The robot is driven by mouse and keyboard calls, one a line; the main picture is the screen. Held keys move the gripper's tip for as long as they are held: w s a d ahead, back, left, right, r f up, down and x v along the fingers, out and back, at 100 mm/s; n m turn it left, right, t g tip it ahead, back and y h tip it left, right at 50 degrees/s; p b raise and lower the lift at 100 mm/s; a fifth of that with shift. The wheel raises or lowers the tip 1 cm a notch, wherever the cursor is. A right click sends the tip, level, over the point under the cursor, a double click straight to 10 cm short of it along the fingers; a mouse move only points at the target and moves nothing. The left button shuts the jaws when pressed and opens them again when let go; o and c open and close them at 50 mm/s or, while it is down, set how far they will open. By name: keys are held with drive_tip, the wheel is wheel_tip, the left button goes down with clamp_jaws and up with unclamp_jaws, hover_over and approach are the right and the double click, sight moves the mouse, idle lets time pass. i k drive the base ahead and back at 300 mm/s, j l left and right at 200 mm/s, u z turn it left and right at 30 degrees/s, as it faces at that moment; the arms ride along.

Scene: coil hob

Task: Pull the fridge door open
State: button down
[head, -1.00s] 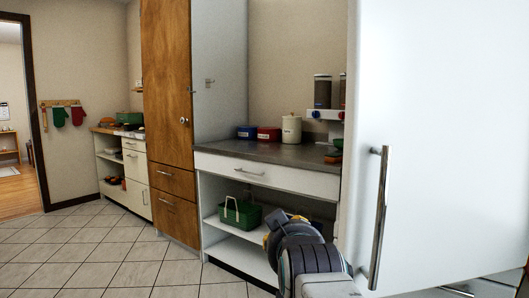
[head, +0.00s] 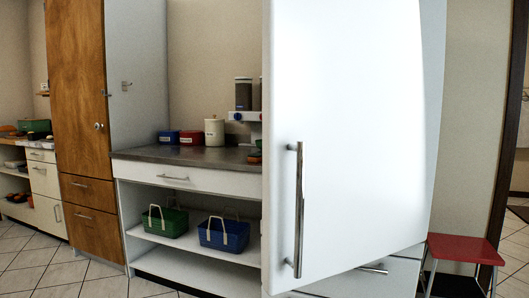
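The white fridge door (head: 375,130) fills the right middle of the head view. Its upright metal bar handle (head: 299,210) is near the door's left edge. The door's lower edge slants out toward me on the handle side, away from the drawer front below, so the door looks ajar with its hinge side at the right. The inside of the fridge is hidden behind the door. My gripper and arm are out of view, and nothing visible touches the handle.
A drawer handle (head: 372,268) shows below the door. A red stool (head: 462,247) stands at the right. Left of the door are a grey counter (head: 205,157), a green basket (head: 168,222) and a blue basket (head: 224,234) on a shelf. Tiled floor (head: 30,270) is free at the lower left.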

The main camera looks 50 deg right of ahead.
sight(352, 90)
drive_tip(key=i+l+z, duration=0.1)
drive_tip(key=i+z, duration=0.8)
drive_tip(key=i+j+z, duration=0.25)
drive_tip(key=i+z, duration=0.15)
drive_tip(key=i+j+z, duration=1.15)
drive_tip(key=j+z, duration=0.2)
drive_tip(key=j, duration=0.15)
drive_tip(key=i+j+z, duration=0.15)
drive_tip(key=j+z, duration=0.3)
drive_tip(key=j, duration=0.2)
